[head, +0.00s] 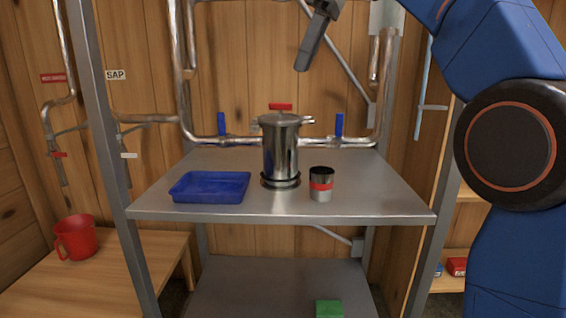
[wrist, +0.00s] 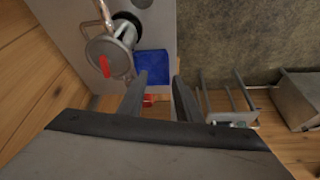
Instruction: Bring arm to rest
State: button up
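My blue arm comes in at the right of the head view and reaches up past the top edge. My gripper (head: 303,66) hangs from the top of the head view, its dark fingers above the steel shelf and clear of the things on it. In the wrist view, my gripper (wrist: 160,82) has its two fingers clearly apart, with nothing held between them. Its body is mostly cut off by the top edge of the head view.
The steel shelf (head: 230,213) carries a blue tray (head: 210,187), a steel canister (head: 282,150) and a dark cup with a red band (head: 321,185). Pipes with blue-handled valves run behind. A red mug (head: 76,238) stands on the wooden bench at left. A green block (head: 329,308) lies below.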

jog(key=s+d+f+m+t+h, duration=0.1)
jog(key=s+d+f+m, duration=0.3)
jog(key=s+d+f, duration=0.4)
jog(key=s+d+f+m+t+h, duration=0.1)
jog(key=s+d+f+m, duration=0.25)
jog(key=d+f, duration=0.45)
jog(key=s+d+f+m, duration=0.2)
jog(key=s+f, duration=0.3)
jog(key=f, duration=0.5)
jog(key=s+d+f+m+t+h, duration=0.1)
jog(key=s+d+f+m, duration=0.2)
jog(key=s+f, duration=0.3)
jog(key=s+d+f+m+h, duration=0.1)
jog(key=s+f, duration=0.5)
jog(key=f, duration=1)
jog(key=shift+s+d+m+t, duration=0.3)
jog(key=shift+d+m, duration=0.35)
jog(key=shift+d, duration=0.3)
jog(key=shift+w, duration=0.1)
jog(key=shift+c, duration=0.4)
